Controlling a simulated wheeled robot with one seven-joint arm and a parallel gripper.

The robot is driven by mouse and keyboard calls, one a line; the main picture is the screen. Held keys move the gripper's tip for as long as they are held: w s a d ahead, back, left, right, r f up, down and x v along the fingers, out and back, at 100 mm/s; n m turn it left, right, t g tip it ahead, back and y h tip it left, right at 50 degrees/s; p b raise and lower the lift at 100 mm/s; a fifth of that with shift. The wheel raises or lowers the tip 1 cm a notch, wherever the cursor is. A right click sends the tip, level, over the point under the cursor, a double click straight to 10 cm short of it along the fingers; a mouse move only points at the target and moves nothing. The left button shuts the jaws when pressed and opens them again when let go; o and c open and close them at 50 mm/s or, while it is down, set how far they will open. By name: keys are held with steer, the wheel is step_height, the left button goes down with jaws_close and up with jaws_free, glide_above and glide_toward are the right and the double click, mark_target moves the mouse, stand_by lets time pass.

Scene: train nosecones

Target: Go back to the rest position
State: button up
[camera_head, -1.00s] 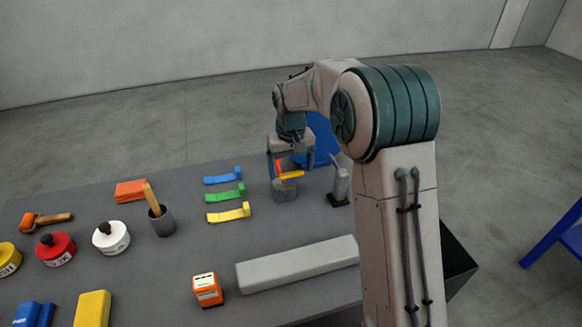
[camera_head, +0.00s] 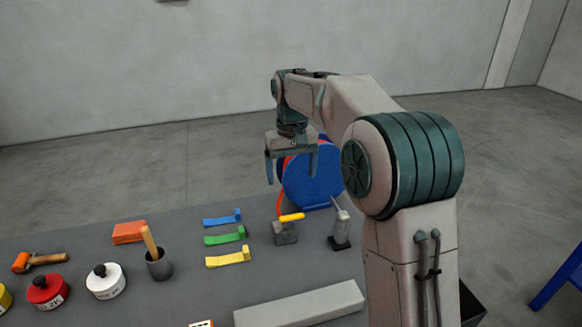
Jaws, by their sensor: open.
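My gripper (camera_head: 291,172) is raised above the far right part of the dark grey table (camera_head: 190,290). Its two fingers point down and stand apart, with nothing visible between them. Below it, a grey block (camera_head: 285,233) with a yellow piece (camera_head: 292,217) on top stands on the table, apart from the fingers. A blue disc-shaped thing (camera_head: 312,184) is behind the gripper and partly hidden by it. An orange-red strip shows between the disc and the grey block.
Blue (camera_head: 222,218), green (camera_head: 226,236) and yellow (camera_head: 228,258) clips lie left of the block. A grey holder (camera_head: 342,230) stands close to my arm. A cup (camera_head: 158,264), orange block (camera_head: 129,232), roller (camera_head: 40,261), white pot (camera_head: 105,281), red pot (camera_head: 47,291) and long grey bar (camera_head: 300,305) are on the table.

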steer(key=shift+r, duration=0.6)
steer(key=s+d+m+t, duration=0.2)
steer(key=s+d, duration=0.7)
steer(key=s, duration=0.5)
steer(key=s+d+f, duration=0.2)
steer(key=s+f, duration=0.1)
steer(key=s, duration=0.4)
steer(key=s+d+f+m+t, duration=0.1)
steer(key=s+d+f, duration=0.2)
steer(key=s, duration=0.5)
